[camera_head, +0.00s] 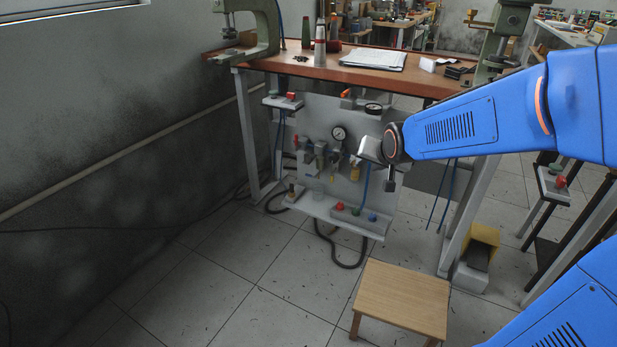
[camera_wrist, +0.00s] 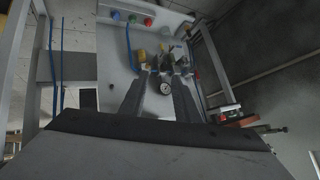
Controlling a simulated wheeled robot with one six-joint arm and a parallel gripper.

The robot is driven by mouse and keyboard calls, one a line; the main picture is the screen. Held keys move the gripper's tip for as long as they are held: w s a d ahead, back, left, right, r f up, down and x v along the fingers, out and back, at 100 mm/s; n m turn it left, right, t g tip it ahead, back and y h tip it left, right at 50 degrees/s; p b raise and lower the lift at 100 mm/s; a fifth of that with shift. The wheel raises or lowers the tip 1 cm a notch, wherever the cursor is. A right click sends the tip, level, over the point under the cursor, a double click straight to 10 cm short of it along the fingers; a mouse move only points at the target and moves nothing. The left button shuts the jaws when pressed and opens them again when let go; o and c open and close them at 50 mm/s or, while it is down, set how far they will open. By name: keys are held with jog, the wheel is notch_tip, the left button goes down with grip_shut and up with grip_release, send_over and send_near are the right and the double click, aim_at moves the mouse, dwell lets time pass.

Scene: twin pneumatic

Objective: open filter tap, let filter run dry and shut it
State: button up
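The pneumatic panel (camera_head: 312,115) hangs under the workbench, with a round gauge (camera_head: 339,133) and a row of valve and filter parts (camera_head: 320,155) below it. A yellow part (camera_head: 355,172) sits at the right of this row. Which part is the filter tap is too small to tell. In the wrist view, upside down, my gripper (camera_wrist: 160,76) points at the panel with its two fingers apart and nothing held between them. The gauge (camera_wrist: 166,88) shows between the fingers, and a yellow part (camera_wrist: 140,56) shows near the left fingertip.
A lower shelf (camera_head: 315,208) carries red, green and blue buttons. The workbench top (camera_head: 300,65) overhangs the panel, with a white table leg (camera_head: 468,215) to the right. A wooden stool (camera_head: 405,297) stands in front. Blue hoses (camera_head: 365,185) hang by the panel.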

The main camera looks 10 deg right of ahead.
aim_at(308, 175)
jog(key=w+a+f+m+t, duration=0.2)
jog(key=w+f, duration=0.3)
jog(key=w, duration=0.3)
jog(key=w+a+f+m+t+y, duration=0.1)
jog(key=w+f, duration=0.4)
jog(key=w, duration=0.4)
jog(key=w+a+f+m+t, duration=0.2)
jog(key=w+f, duration=0.3)
jog(key=w, duration=0.3)
jog(key=w+a+f+m+t+y, duration=0.1)
jog(key=w+a+f+m+t, duration=0.15)
jog(key=f, duration=0.95)
jog(key=w+a+f+m+t+y, duration=0.1)
jog(key=f+m+t, duration=0.2)
jog(key=f, duration=0.8)
jog(key=shift+n+g, duration=0.25)
jog(key=x, duration=1.7)
jog(key=shift+w+f, duration=0.1)
jog(key=shift+w, duration=0.15)
grip_shut()
